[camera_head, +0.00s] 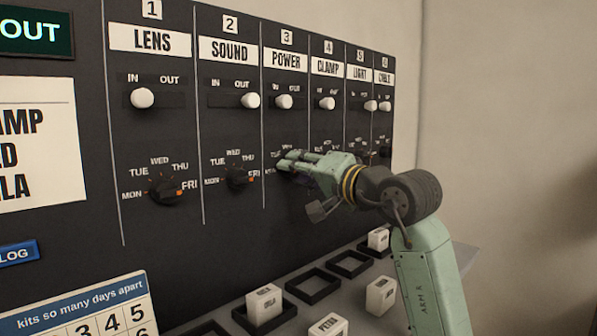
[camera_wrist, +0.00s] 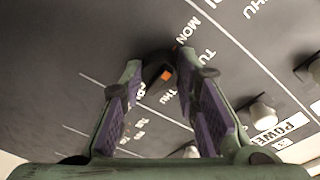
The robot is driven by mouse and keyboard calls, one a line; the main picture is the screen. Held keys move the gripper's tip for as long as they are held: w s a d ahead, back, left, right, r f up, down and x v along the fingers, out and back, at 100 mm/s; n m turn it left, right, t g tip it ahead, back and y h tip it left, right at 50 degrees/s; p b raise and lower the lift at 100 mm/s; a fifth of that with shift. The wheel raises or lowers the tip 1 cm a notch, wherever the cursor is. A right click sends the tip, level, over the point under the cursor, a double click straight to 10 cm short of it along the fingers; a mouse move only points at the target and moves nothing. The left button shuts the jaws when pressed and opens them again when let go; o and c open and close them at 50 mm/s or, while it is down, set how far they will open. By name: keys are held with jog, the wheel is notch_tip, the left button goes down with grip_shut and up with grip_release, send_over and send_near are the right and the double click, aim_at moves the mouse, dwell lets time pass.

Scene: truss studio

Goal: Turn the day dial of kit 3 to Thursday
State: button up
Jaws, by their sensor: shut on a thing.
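The kit 3 panel, labelled POWER (camera_head: 286,60), is the third column of the dark wall board. Its day dial (camera_wrist: 153,72) is black with an orange mark, seen between my fingers in the wrist view. My gripper (camera_head: 287,161) is shut on this dial, one finger on each side. The orange mark faces roughly toward the THU label (camera_wrist: 169,97); the exact setting is hard to tell. In the head view my gripper hides most of the dial and its labels.
The kit 2 dial (camera_head: 238,178) and kit 1 dial (camera_head: 166,189) stand to the left, the kit 2 dial close to my gripper. White sliding knobs, such as kit 3's (camera_head: 284,101), stick out above. White blocks (camera_head: 264,303) and black frames (camera_head: 313,286) sit on the ledge below.

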jog(key=shift+c, duration=0.6)
jog(key=shift+m, duration=0.3)
jog(key=shift+w+d+r+m+g+y+b, duration=0.1)
jog(key=shift+m+g+y+b, duration=0.3)
jog(key=shift+m, duration=3.65)
jog(key=shift+w+d+m+g+y+b, duration=0.15)
jog(key=shift+m+g+b, duration=0.45)
jog(key=shift+m, duration=3.4)
jog(key=shift+s+r+m+g+y+b, duration=0.1)
jog(key=shift+m+g+y+b, duration=0.3)
jog(key=shift+m, duration=3.65)
jog(key=o, duration=1.2)
jog(key=shift+c, duration=0.2)
